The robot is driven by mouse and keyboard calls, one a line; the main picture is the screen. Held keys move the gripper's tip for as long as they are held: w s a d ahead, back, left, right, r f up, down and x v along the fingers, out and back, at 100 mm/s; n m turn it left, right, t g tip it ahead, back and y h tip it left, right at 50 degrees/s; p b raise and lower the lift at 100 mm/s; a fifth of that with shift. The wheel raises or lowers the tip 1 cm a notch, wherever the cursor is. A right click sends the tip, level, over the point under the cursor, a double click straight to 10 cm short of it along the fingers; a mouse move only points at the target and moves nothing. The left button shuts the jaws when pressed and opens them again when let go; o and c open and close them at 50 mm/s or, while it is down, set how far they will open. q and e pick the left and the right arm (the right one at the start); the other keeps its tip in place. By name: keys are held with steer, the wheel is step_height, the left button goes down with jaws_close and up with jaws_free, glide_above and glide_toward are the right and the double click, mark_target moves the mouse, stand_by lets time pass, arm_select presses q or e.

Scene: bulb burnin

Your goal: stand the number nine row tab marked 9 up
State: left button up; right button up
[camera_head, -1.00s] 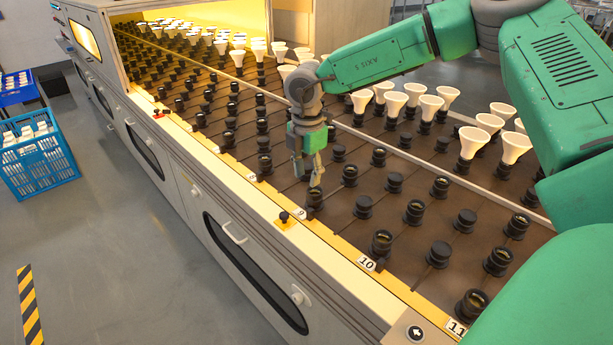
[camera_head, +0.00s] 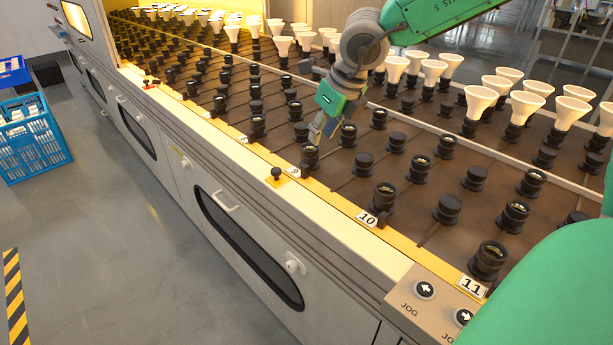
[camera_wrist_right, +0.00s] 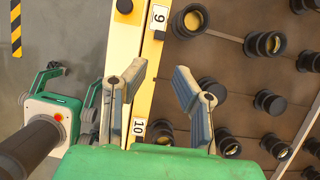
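The row tab marked 9 (camera_wrist_right: 159,17) is a small white plate on the yellow edge strip in the right wrist view. In the head view the tab (camera_head: 293,171) is small, and I cannot tell there whether it lies flat or is tilted. My right gripper (camera_head: 318,131) is above the bed by the front black socket (camera_head: 309,157) of that row, a little behind the tab. In the wrist view its two fingers (camera_wrist_right: 156,93) are spread with nothing between them, and the tab is beyond their tips. My left gripper does not show.
A black knob (camera_head: 276,174) stands on the edge by tab 9. Rows of black sockets fill the bed, with white bulbs (camera_head: 482,101) farther back.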

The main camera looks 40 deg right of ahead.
mark_target(307, 166)
steer(key=b+x, duration=0.5)
steer(key=x, duration=0.8)
steer(key=shift+c, duration=0.4)
jaws_close()
